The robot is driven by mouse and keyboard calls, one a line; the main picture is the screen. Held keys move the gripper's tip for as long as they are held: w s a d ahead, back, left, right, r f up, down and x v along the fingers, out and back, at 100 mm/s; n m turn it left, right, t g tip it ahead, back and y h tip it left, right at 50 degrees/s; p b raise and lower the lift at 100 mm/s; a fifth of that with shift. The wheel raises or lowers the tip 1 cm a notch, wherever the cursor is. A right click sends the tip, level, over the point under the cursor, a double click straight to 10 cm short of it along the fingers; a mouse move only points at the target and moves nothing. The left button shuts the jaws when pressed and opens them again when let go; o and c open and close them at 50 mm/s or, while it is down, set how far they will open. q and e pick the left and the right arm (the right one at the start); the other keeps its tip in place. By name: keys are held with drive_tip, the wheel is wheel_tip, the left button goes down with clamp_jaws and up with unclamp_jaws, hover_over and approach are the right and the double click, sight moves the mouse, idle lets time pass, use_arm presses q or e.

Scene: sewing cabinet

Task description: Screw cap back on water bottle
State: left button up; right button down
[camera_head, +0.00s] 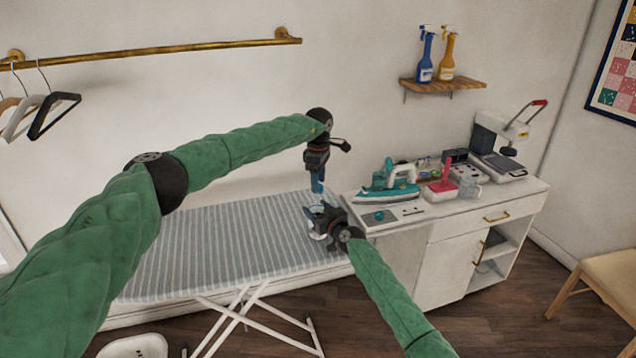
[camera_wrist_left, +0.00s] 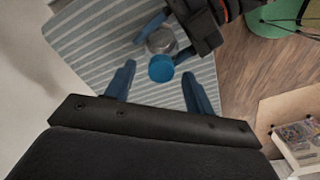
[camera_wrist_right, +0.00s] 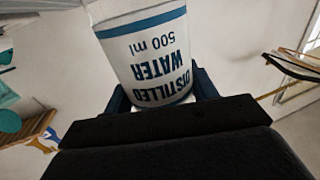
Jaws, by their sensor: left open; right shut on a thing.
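The water bottle (camera_wrist_right: 150,50) fills the upper middle of the right wrist view, white with a blue "DISTILLED WATER 500 ml" label. My right gripper (camera_head: 322,220) is shut around it at the ironing board's right end. A small part of the bottle (camera_head: 317,236) shows under that gripper in the head view. In the left wrist view a round blue cap (camera_wrist_left: 160,68) shows beside the grey bottle top (camera_wrist_left: 162,41); I cannot tell whether it is seated. My left gripper (camera_head: 317,190) points down above the bottle. Its open fingers (camera_wrist_left: 157,74) lie either side of the cap, apart from it.
The striped ironing board (camera_head: 210,240) is largely clear on the left. A wall shelf (camera_head: 443,86) holds two spray bottles.

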use_arm(q)
wheel_tip(320, 180, up, 11)
idle(0.4)
drive_tip(key=shift+w, duration=0.1)
drive_tip(key=shift+f, duration=0.1)
use_arm(e)
drive_tip(key=shift+c, duration=1.9)
unclamp_jaws()
drive_tip(key=shift+d, duration=0.1)
use_arm(q)
drive_tip(key=shift+f+b, duration=0.75)
use_arm(e)
drive_tip(key=v, duration=0.7)
drive_tip(key=shift+s+d, duration=0.2)
drive_tip(key=shift+s, duration=0.05)
drive_tip(key=shift+f, duration=0.1)
